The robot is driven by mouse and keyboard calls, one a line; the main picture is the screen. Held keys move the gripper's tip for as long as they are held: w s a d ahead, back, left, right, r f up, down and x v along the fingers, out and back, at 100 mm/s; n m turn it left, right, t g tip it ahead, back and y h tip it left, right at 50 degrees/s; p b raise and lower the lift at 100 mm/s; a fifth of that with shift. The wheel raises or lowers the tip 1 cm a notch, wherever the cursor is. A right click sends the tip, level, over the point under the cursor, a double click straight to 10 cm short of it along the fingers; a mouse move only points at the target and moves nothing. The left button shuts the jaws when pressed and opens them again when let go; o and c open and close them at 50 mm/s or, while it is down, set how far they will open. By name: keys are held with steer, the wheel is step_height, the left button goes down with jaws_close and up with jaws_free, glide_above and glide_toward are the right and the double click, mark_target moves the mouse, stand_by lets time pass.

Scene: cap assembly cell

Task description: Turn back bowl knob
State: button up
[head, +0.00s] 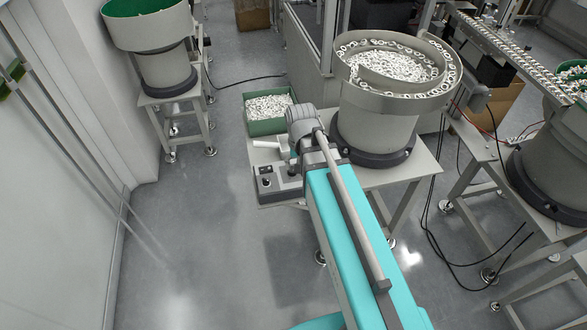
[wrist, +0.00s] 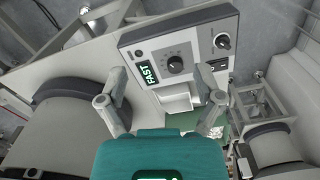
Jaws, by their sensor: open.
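In the wrist view a grey control panel (wrist: 188,35) faces me. In the head view the control box (head: 266,197) sits at the left end of a table beside a bowl feeder (head: 378,112) full of white caps. My gripper (wrist: 160,98) is open and empty, its fingers spread either side below the black knob, apart from it. In the head view my arm hides much of the gripper.
A green bin (head: 267,128) of white parts stands behind the control box. Another feeder (head: 150,45) stands at upper left, and one (head: 545,165) at right, with dark cables between tables. The floor (head: 215,250) at left is clear.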

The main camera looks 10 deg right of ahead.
mark_target(292, 169)
steer(key=w+m, duration=0.6)
steer(key=w, duration=0.5)
steer(key=shift+w+f+m, duration=0.15)
steer(key=shift+f+m, duration=0.1)
steer(key=shift+m, duration=0.15)
steer(key=shift+f+b, duration=0.2)
steer(key=shift+b, duration=0.25)
step_height(292, 169, down, 14)
steer(key=b, duration=1.3)
steer(key=shift+r, duration=0.25)
steer(key=c, duration=1.1)
steer(key=shift+d, duration=0.15)
steer(key=shift+c, duration=0.3)
